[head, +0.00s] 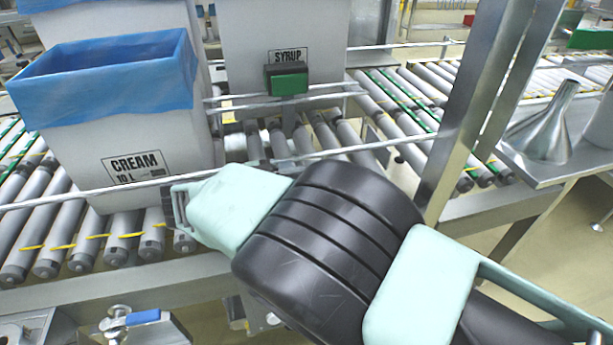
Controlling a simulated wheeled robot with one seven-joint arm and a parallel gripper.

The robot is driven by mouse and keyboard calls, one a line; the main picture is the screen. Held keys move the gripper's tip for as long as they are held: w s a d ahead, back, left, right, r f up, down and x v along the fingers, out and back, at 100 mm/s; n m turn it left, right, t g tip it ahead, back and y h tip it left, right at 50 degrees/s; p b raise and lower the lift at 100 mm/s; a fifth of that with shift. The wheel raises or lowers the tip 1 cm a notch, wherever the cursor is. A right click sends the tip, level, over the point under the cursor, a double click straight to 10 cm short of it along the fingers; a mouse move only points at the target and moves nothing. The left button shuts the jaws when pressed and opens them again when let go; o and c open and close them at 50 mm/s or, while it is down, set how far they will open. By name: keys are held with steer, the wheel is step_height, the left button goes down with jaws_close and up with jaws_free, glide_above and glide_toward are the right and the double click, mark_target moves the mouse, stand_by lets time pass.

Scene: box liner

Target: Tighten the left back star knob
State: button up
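I cannot make out a star knob in the head view. My arm crosses the picture from the lower right, and its black link and pale green covers hide part of the conveyor's front side. At the arm's far end a small grey part, which seems to belong to my gripper (180,208), shows beside the pale green cover, in front of the rollers. Its fingertips cannot be told apart, so I cannot see whether it is open or shut, or what it touches.
A CREAM carton (138,140) with a blue liner (105,85) stands on the roller conveyor (65,225). A SYRUP carton (240,45) stands behind, near a green-faced block (287,80). Thin guide rails (340,153) run across. A steel post (480,100) and funnel (545,130) are right.

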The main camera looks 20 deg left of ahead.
steer(key=shift+w+r, duration=0.1)
stand_by(0.4)
steer(key=o, duration=1)
steer(key=shift+d, duration=0.1)
steer(key=shift+c, duration=0.2)
